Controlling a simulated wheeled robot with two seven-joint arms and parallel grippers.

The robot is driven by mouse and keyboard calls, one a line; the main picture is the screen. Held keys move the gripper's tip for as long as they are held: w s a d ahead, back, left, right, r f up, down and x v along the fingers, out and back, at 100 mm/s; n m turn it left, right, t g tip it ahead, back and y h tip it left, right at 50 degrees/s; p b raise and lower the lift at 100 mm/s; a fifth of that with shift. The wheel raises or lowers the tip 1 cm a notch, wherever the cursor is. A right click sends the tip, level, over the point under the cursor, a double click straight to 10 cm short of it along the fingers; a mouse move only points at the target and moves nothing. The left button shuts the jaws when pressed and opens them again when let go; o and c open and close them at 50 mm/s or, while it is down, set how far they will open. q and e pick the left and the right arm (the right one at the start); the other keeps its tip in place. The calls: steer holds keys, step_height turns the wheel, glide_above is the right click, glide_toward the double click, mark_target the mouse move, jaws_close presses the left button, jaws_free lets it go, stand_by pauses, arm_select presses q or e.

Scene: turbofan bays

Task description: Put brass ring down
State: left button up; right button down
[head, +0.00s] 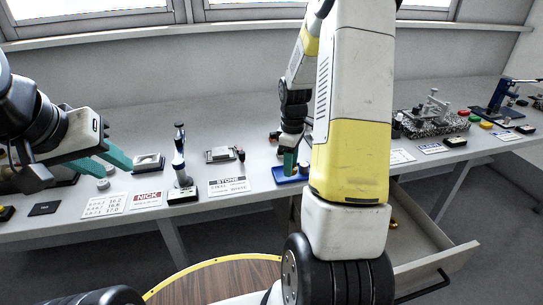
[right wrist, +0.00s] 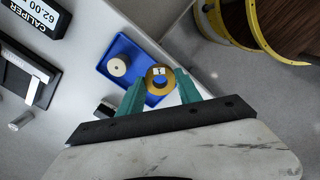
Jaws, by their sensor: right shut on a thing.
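The brass ring (right wrist: 150,83), with a small white label, is held between the green fingertips of my right gripper (right wrist: 160,84) in the right wrist view. It is over the edge of the blue tray (right wrist: 117,46); I cannot tell whether it touches the tray. A pale round piece (right wrist: 118,65) with a dark centre sits in the tray. In the head view my right gripper (head: 290,164) points down at the blue tray (head: 284,181), and the ring is not discernible there. My left gripper (head: 117,168) is open and empty above the bench at the left.
A blue-handled stand (head: 181,160), printed cards (head: 229,186) and small gauges line the bench. A fixture on a granite block (head: 432,122) stands at the right. An open drawer (head: 430,250) juts out below the bench. A round yellow-rimmed wooden table (head: 220,278) is in front.

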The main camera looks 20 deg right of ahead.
steer(key=w, duration=0.3)
steer(key=shift+w+a+f, duration=0.2)
steer(key=shift+w+a, duration=0.05)
steer(key=shift+w, duration=0.05)
steer(key=shift+f, duration=1.75)
steer(key=shift+f, duration=0.1)
steer(key=c, duration=1.1)
jaws_free()
step_height(320, 180, up, 12)
steer(key=s+a+r+m+t, duration=0.2)
steer(key=s+a+r, duration=0.1)
steer(key=s+r, duration=0.25)
steer(key=s+a+r+m+t, duration=0.1)
steer(key=s+a+r+m, duration=0.1)
steer(key=s+a+r, duration=0.3)
steer(key=s+a+r+m+t+y, duration=0.1)
steer(key=s+a+r+m, duration=0.1)
steer(key=s, duration=0.4)
steer(key=s+a+r+m+t+y, duration=0.1)
steer(key=s+a+r+m+t, duration=0.1)
steer(key=s, duration=0.4)
steer(key=shift+s+a+r+m, duration=0.35)
steer(key=shift+r+m, duration=0.2)
steer(key=shift+m, duration=0.25)
